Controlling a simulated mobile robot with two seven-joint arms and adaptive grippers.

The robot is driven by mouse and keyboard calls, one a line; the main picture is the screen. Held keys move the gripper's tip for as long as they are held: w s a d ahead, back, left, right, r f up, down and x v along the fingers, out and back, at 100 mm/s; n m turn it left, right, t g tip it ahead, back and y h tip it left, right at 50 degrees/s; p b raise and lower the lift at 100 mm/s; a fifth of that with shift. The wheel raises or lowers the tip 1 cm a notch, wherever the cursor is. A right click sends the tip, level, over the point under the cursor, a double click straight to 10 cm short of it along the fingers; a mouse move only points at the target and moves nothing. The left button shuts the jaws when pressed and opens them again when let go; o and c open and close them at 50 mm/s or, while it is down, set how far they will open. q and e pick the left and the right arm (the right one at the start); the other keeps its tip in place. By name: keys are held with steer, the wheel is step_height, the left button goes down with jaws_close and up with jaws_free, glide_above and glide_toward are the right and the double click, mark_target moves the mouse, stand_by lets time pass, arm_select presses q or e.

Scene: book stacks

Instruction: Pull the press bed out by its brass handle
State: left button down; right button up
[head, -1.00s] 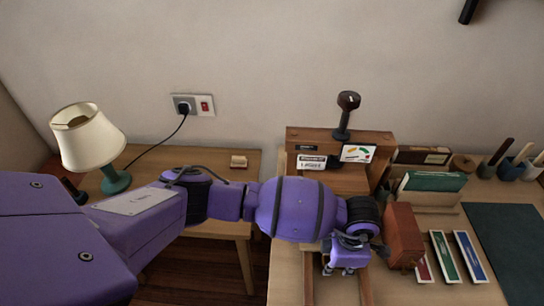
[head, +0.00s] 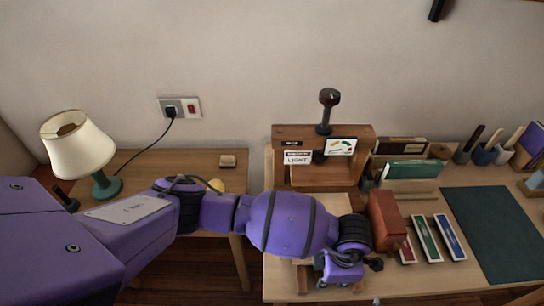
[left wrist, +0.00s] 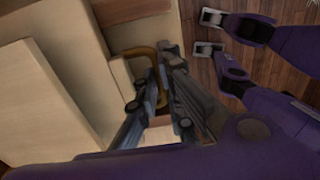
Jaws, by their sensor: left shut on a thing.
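The wooden press (head: 282,160) stands against the wall with a dark knob on top. The pale press bed (head: 340,203) extends from its front, partly hidden by my left arm. In the left wrist view the brass handle (left wrist: 148,52) is a curved bar on the bed's pale front. My left gripper (head: 340,282) is near the table's front; its fingers (left wrist: 160,85) are shut on the handle. Grey-tipped purple parts of mine show over the floor in the left wrist view; I cannot tell if they are the right gripper.
A reddish-brown box (head: 384,222) stands close right of my left gripper, beside several narrow coloured boxes (head: 427,238). A dark green mat (head: 495,230) lies further right. A lamp (head: 78,146) stands on the left side table, with a gap of floor between the tables.

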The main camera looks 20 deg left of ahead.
arm_select(q)
steer(key=shift+s+d+r, duration=0.2)
steer(key=shift+s, duration=0.1)
steer(key=shift+s+d+f, duration=0.1)
steer(key=shift+s+d, duration=0.15)
steer(key=shift+s, duration=0.5)
steer(key=shift+s+d, duration=0.2)
steer(key=shift+s, duration=0.5)
arm_select(e)
steer(key=shift+w+r, duration=0.35)
arm_select(q)
steer(key=c, duration=2)
jaws_free()
steer(key=shift+c, duration=0.2)
step_height(320, 180, up, 8)
